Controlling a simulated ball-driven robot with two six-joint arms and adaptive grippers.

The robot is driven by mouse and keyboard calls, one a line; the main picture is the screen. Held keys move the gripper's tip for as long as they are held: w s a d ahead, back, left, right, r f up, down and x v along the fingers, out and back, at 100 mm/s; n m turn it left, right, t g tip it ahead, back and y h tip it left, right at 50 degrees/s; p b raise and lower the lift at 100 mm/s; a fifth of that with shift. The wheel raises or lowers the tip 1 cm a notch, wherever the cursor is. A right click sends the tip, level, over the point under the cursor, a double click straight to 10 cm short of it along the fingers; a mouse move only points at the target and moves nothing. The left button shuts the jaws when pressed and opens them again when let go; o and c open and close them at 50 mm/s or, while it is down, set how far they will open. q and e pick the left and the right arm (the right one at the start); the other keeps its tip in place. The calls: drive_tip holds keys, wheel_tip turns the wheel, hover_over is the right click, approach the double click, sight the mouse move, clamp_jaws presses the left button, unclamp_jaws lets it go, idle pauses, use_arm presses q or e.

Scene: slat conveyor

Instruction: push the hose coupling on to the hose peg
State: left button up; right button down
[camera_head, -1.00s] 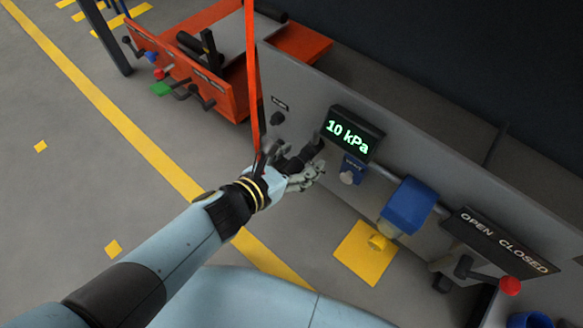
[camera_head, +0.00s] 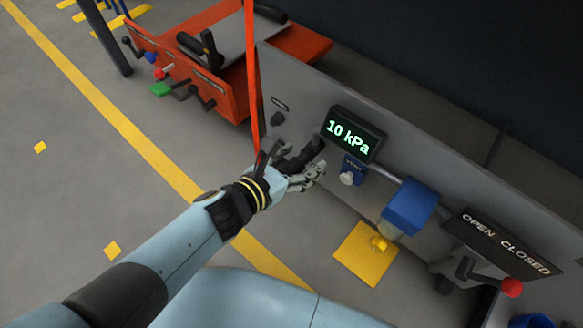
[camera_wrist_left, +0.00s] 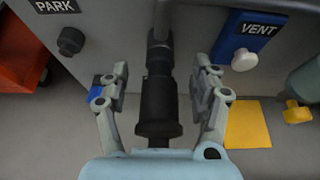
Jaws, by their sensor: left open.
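My left gripper (camera_head: 306,176) is in front of the grey panel, below the pressure display. In the left wrist view the left gripper (camera_wrist_left: 160,95) is open, one finger on each side of a black cylindrical part (camera_wrist_left: 158,105), apparently the hose coupling. Gaps show between it and both fingers. Its far end lines up with a narrower dark fitting (camera_wrist_left: 159,50) at the panel; whether they are joined I cannot tell. A short black stub (camera_wrist_left: 70,40) under the PARK label, likely the hose peg, is bare; it also shows in the head view (camera_head: 278,118). My right gripper is not in view.
The display (camera_head: 354,134) reads 10 kPa. The blue VENT plate (camera_wrist_left: 247,38) with its pale knob is right of the gripper. A blue housing (camera_head: 409,206) and red-knobbed lever (camera_head: 512,288) are further right. A thin red-orange line (camera_head: 251,70) runs down behind my wrist.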

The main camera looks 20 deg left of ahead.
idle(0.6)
use_arm(q)
clamp_jaws()
idle(0.4)
drive_tip(key=shift+s, duration=0.1)
